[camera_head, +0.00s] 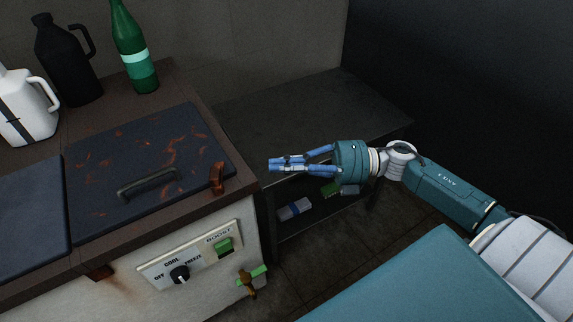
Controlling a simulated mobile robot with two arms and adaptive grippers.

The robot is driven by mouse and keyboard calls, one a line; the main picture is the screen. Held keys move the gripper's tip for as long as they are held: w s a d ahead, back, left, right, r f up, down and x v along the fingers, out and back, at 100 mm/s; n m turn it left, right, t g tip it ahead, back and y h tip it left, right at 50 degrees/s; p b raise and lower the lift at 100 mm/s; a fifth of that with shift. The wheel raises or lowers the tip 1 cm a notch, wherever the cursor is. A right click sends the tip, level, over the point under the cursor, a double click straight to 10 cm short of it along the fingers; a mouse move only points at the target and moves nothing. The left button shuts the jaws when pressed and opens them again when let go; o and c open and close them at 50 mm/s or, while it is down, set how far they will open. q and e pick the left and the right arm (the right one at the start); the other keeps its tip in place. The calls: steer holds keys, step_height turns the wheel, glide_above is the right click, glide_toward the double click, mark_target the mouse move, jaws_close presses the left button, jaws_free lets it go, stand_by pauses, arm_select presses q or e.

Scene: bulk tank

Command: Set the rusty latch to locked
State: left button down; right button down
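The rusty latch (217,178) is a small orange-brown piece at the right edge of the dark, rust-streaked tank lid (120,165). It stands at the lid's front right corner. Whether it is set to locked cannot be told from here. The lid lies flat and has a grey bar handle (150,182). My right gripper (273,164) has blue fingers that point left. Its fingertips are together with nothing between them. It is to the right of the latch and apart from it. My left gripper is not in view.
A green bottle (134,50), black jug (68,60) and white jug (25,105) stand behind the lid. The tank front has a control panel (190,262) with knob and green switch, and a tap (247,284) below. A dark shelf (300,115) stands at right.

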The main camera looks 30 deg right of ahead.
mark_target(236, 167)
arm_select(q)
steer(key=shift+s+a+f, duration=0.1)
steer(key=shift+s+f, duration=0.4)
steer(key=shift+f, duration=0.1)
arm_select(e)
steer(key=x, duration=0.9)
steer(key=shift+a, duration=0.35)
steer(key=shift+w, duration=0.25)
